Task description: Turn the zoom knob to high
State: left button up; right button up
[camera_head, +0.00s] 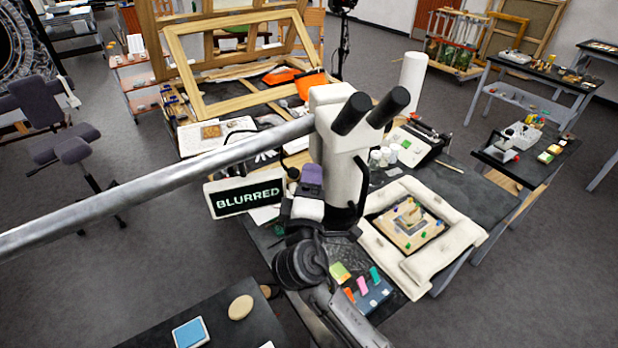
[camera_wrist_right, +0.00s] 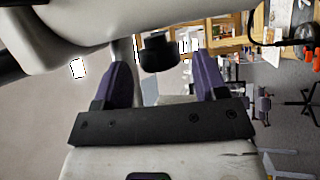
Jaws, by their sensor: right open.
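A white stereo microscope (camera_head: 338,150) with two black eyepieces hangs on a grey boom arm over the workbench. A black round knob (camera_wrist_right: 158,52) sticks out from below its white body (camera_wrist_right: 60,30) in the right wrist view; I take it to be the zoom knob. My right gripper (camera_head: 311,178) is beside the microscope body in the head view. In the right wrist view its purple fingers (camera_wrist_right: 163,72) are spread apart, with the knob between and just ahead of their tips. No contact shows. In the head view the knob is hidden. My left gripper is not in view.
A screen (camera_head: 247,192) reading "BLURRED" stands left of the microscope. A framed piece with padded white edging (camera_head: 455,252) lies on the bench at right. A white cylinder (camera_head: 412,77) and small jars (camera_head: 380,157) stand behind. The boom (camera_head: 150,178) crosses the left side.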

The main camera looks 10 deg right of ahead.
jog(key=shift+w+d+r, duration=0.1)
jog(key=shift+w, duration=0.3)
jog(key=shift+c, duration=0.3)
jog(key=c, duration=0.8)
jog(key=t+b, duration=0.1)
jog(key=b, duration=0.3)
jog(key=m+t+h+b, duration=0.1)
jog(key=b, duration=0.4)
jog(key=shift+w+f+m, duration=0.1)
jog(key=shift+f+m, duration=0.15)
jog(key=shift+m, duration=0.05)
jog(key=shift+c, duration=0.2)
